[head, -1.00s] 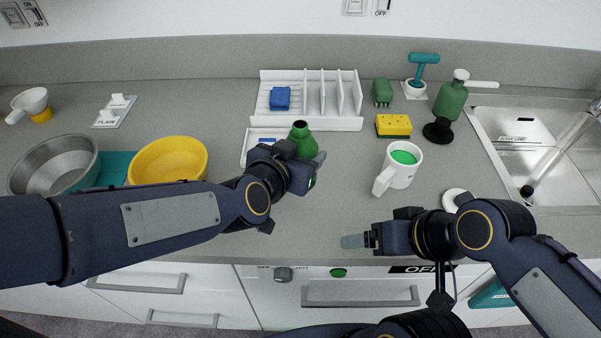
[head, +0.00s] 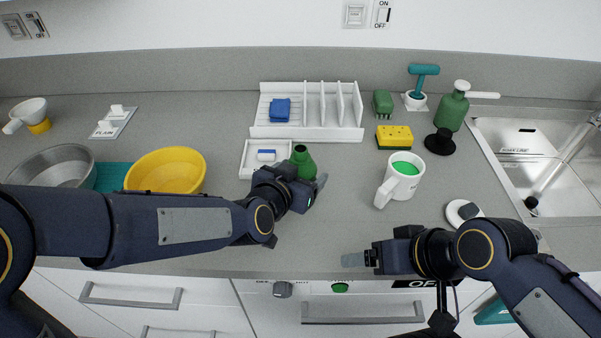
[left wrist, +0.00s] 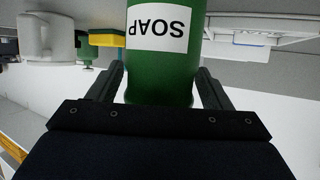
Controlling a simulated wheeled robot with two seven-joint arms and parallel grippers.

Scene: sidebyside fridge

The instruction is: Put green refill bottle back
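The green refill bottle (head: 303,158) is upright above the middle of the counter, just right of the small white tray. In the left wrist view the bottle (left wrist: 165,75) stands between both fingers with its "SOAP" label upside down; its far end is cut off. My left gripper (head: 310,188) appears shut on the bottle, which moves with it. Whether its base touches the counter is hidden. My right gripper (head: 355,260) is at the counter's front edge, away from the bottle; its finger gap does not show.
A white mug (head: 391,190) with green contents stands right of the bottle. Behind are a white rack (head: 310,133), a yellow sponge (head: 394,134) and a green pump bottle (head: 452,108) by the sink (head: 500,140). A yellow bowl (head: 150,172) is left. The front middle counter is clear.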

